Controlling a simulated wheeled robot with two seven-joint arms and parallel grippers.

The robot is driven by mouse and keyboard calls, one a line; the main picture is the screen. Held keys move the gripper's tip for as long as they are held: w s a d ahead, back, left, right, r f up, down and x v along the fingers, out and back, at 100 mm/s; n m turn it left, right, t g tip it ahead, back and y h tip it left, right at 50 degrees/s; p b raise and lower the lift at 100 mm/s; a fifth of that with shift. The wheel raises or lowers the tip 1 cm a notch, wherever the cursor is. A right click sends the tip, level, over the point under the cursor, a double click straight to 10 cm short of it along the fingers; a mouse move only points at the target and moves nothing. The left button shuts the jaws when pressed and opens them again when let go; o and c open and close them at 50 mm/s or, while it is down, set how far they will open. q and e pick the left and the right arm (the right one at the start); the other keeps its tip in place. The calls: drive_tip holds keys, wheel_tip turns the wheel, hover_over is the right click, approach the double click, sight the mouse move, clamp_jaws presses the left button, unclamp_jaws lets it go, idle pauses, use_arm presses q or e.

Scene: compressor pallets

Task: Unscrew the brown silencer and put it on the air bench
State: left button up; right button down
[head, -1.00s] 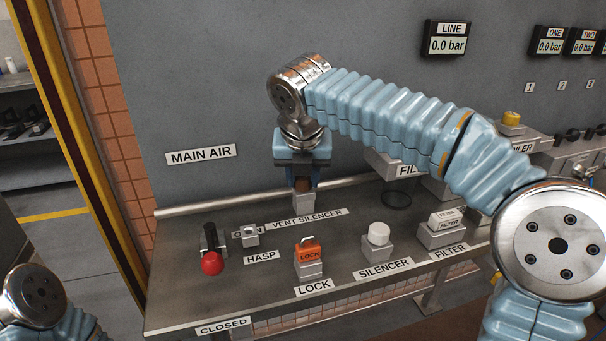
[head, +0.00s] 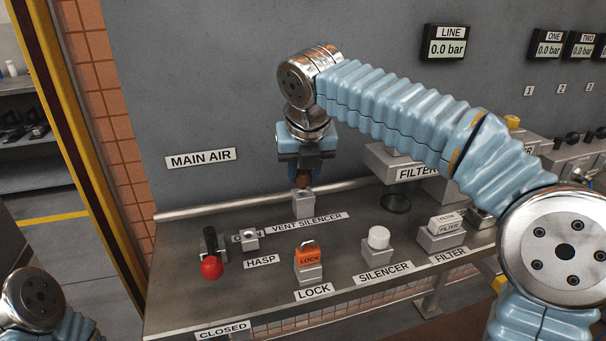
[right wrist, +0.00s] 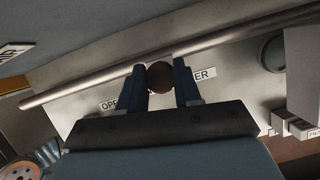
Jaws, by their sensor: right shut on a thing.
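The brown silencer (head: 303,181) is between the fingers of my right gripper (head: 303,178), just above the grey vent block (head: 303,203) behind the VENT SILENCER label. In the right wrist view the silencer (right wrist: 160,76) shows as a dark brown round top between the two fingers. My right gripper is shut on it. Whether its lower end is clear of the block is hard to tell. The air bench (head: 190,300) is the grey metal top below. Only part of my left arm shows at the lower left; its gripper is not in view.
On the bench stand a red-knobbed lever (head: 211,267), a hasp block (head: 249,240), an orange lock (head: 309,256), a white silencer (head: 379,238) on its block and a filter block (head: 441,236). A round dark ring (head: 396,204) lies behind them. Bare bench shows at the front left.

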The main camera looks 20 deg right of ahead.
drive_tip(key=shift+r, duration=0.55)
drive_tip(key=shift+r, duration=0.1)
drive_tip(key=shift+r, duration=0.6)
